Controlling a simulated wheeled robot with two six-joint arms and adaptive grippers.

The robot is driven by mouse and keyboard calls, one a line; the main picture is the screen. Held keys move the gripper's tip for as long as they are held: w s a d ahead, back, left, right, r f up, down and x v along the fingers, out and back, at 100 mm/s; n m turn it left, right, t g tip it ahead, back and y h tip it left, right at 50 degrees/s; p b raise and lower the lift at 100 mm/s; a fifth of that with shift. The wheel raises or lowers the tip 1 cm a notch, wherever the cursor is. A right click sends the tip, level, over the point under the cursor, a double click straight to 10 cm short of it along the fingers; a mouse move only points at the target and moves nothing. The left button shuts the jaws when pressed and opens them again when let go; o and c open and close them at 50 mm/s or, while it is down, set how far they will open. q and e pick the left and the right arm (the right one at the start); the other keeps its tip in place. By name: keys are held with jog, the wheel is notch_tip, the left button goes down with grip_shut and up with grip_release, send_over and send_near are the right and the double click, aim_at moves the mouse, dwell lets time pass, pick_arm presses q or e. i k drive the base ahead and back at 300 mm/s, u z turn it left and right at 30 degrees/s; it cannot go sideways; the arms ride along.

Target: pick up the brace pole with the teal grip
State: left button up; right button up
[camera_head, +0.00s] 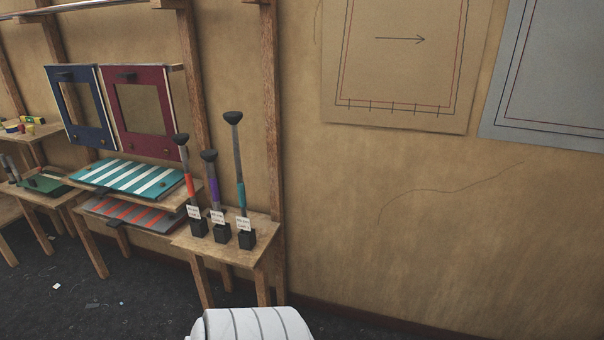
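The brace pole with the teal grip (241,194) stands upright in a black square base at the right of a small wooden table (262,228). It is the tallest of three poles, with a black cup-shaped top and a small white label low down. A pole with a purple grip (214,194) stands just left of it. A pole with a red-orange grip (190,187) stands further left. Neither of my grippers is in view.
Striped folded canvases (130,178) lie on a shelf left of the poles. Blue (82,108) and dark red (143,113) framed panels hang above. A wooden post (273,110) rises behind the table. A white ribbed roll-like shape (255,324) shows at the bottom edge.

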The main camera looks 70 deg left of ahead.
aim_at(233, 118)
jog(key=u, duration=2.75)
